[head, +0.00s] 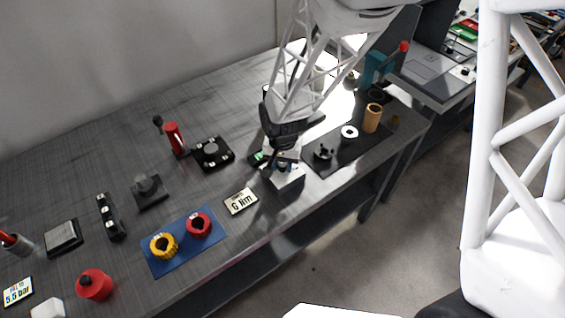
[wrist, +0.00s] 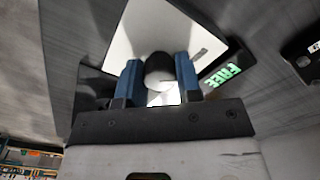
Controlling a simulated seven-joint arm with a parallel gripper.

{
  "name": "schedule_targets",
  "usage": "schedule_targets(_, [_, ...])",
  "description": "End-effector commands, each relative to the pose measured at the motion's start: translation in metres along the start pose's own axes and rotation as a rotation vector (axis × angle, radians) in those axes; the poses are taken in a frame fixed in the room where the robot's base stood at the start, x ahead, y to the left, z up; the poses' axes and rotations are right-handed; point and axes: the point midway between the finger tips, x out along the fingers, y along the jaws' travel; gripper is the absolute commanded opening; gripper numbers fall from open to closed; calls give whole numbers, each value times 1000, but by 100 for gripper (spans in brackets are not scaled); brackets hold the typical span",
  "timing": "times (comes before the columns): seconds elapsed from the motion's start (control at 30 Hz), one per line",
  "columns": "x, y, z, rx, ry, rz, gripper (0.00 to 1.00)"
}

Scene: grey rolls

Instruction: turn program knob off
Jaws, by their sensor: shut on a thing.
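The program knob (wrist: 160,72) shows in the wrist view as a round piece, dark at the top and pale below. It stands on a white panel (wrist: 140,28). My gripper (wrist: 158,82) is shut on the knob, one blue finger on each side. In the head view my gripper (head: 282,160) is low over a small white box (head: 285,180) near the bench's front edge, and it hides the knob there. A dark display with green letters reading "FREE" (wrist: 224,74) lies right of the panel in the wrist view. The knob's pointer setting cannot be read clearly.
A "6 Nm" sign (head: 241,201) lies left of the box, near a black device (head: 212,153). A dark mat (head: 340,160) with a white ring and a tan cylinder (head: 372,118) lies right. A blue mat (head: 183,262) holds yellow and red rings at front left.

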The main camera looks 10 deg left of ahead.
Motion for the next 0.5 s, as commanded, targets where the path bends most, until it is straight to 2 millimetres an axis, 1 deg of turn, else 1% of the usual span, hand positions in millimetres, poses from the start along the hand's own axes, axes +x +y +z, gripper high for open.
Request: schedule_targets(0.5, [-1, 0, 0, 392, 1, -1, 9])
